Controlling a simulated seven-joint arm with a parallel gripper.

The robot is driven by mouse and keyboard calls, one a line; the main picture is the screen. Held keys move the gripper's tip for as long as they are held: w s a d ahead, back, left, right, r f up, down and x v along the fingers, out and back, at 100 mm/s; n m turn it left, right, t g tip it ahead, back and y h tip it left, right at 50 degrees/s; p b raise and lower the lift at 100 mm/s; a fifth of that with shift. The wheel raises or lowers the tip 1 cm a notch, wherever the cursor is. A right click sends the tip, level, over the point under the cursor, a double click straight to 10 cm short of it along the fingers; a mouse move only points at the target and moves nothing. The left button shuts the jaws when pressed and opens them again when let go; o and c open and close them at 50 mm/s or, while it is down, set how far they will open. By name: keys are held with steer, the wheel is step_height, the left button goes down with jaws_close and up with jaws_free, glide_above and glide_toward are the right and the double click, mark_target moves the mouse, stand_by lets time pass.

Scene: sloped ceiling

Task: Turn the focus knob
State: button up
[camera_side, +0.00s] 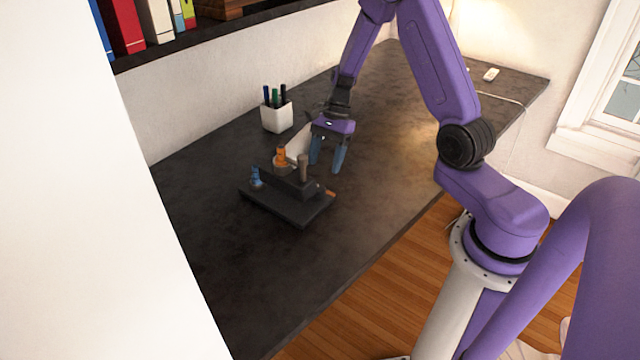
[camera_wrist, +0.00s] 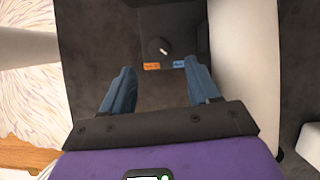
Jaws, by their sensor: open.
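A dark box in the wrist view carries a round black knob (camera_wrist: 158,47) with a pale pointer mark angled down to the right. An orange label (camera_wrist: 152,66) and a blue label (camera_wrist: 179,63) sit below it; their text is too small to read. My gripper (camera_wrist: 160,72) has its two blue fingers spread, with nothing between them. The knob appears ahead of the gap between the fingers, apart from both. In the side view my gripper (camera_side: 328,160) points down over the desk, right of and behind a dark fixture (camera_side: 285,204). I cannot pick out the round knob there.
A white pen cup (camera_side: 277,117) stands behind. A white object (camera_side: 298,143) is beside my gripper. The desk (camera_side: 370,170) is clear to the right.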

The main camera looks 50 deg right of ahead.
mark_target(319, 187)
steer(key=x, duration=0.7)
steer(key=shift+f, duration=0.15)
steer(key=c, duration=1)
